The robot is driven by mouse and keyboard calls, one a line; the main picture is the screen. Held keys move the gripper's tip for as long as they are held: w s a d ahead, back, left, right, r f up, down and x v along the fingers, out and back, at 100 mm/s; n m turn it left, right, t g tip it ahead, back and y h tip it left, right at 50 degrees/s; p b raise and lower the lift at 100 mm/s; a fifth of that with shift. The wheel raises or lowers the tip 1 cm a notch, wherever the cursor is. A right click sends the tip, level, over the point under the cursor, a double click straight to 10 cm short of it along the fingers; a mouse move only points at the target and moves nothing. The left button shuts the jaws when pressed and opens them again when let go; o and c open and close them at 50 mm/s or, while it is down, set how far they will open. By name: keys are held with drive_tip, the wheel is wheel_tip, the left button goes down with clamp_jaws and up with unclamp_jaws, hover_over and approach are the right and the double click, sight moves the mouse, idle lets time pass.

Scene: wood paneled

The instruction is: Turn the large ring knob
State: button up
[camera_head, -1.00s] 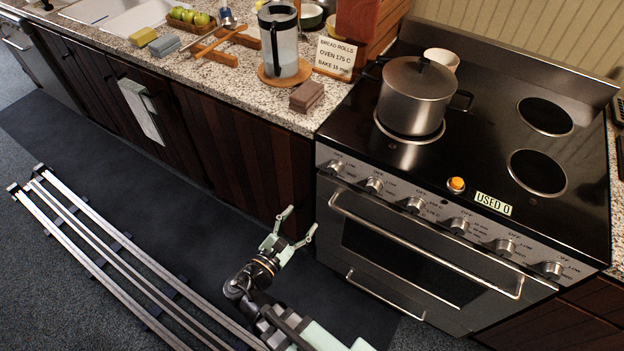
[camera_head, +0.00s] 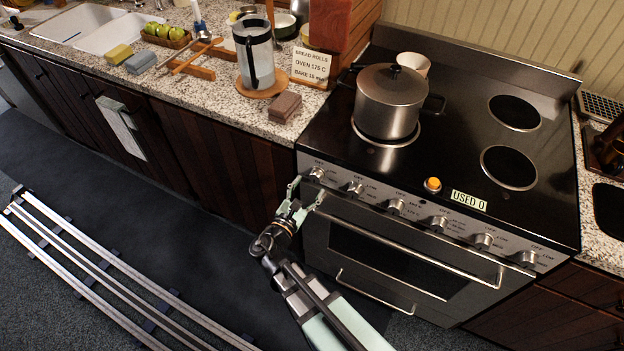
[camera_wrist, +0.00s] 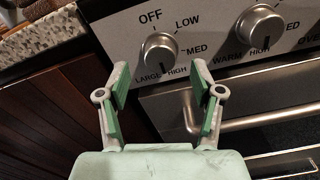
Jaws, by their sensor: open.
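The large ring knob (camera_wrist: 160,52) is a round silver knob on the stove's front panel, with OFF, LOW, MED and HIGH around it and LARGE printed below. A dark mark shows at its lower edge, towards HIGH. In the head view it is the leftmost knob (camera_head: 317,174). My gripper (camera_wrist: 160,75) is open and empty, its green-padded fingers pointing at the knob from just in front and below, one finger to each side. In the head view my gripper (camera_head: 308,187) is close to the knob; I cannot tell whether it touches.
A second knob (camera_wrist: 260,27) is to the right, in a row of several. The oven handle (camera_head: 410,243) runs below the panel. The counter (camera_head: 215,100) is to the left.

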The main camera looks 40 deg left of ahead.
sight(316, 176)
drive_tip(key=shift+w+a, duration=0.2)
drive_tip(key=shift+w, duration=1.2)
drive_tip(key=c, duration=1.1)
drive_tip(key=shift+f+b, duration=0.15)
drive_tip(key=shift+b, duration=0.2)
drive_tip(key=shift+c, duration=0.2)
